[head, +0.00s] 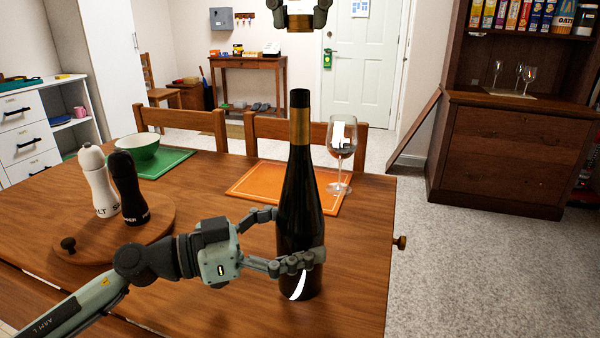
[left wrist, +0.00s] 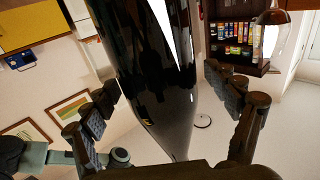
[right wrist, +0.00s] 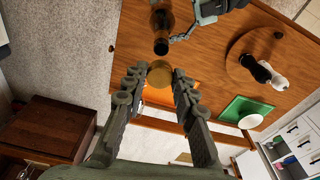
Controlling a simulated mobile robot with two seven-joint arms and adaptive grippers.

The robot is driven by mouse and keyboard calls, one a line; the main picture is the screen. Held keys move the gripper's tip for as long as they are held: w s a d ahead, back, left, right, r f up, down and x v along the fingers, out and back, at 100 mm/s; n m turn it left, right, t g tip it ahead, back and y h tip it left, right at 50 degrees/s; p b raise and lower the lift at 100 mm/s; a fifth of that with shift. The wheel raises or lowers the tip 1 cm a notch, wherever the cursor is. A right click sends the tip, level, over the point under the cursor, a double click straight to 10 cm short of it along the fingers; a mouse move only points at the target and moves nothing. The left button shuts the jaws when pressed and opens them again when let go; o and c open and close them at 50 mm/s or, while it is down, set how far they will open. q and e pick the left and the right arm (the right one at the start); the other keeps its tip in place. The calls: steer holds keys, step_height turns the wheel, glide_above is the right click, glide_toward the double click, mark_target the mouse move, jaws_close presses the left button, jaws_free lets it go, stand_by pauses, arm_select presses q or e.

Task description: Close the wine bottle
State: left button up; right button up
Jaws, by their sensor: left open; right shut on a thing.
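The dark wine bottle (head: 298,190) with a gold neck band stands upright near the front of the table. My left gripper (head: 295,235) is open, with its fingers on either side of the bottle's lower body; the bottle also fills the middle of the left wrist view (left wrist: 160,75). My right gripper (head: 298,20) is at the top of the head view, above the bottle's mouth and apart from it. It is shut on a tan round stopper (right wrist: 160,74). In the right wrist view, the bottle's mouth (right wrist: 161,47) shows just beyond the stopper.
A wine glass (head: 341,150) stands right of the bottle by an orange placemat (head: 250,183). White and black shakers (head: 97,178) stand on a round board (head: 75,262) at left. Chairs (head: 262,122) line the far edge.

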arm_select(q)
steer(key=c, duration=1.8)
arm_select(e)
glide_above(300, 91)
steer(key=shift+f, duration=2.45)
steer(key=shift+f, duration=0.1)
steer(key=shift+f, duration=0.8)
steer(key=shift+f, duration=0.55)
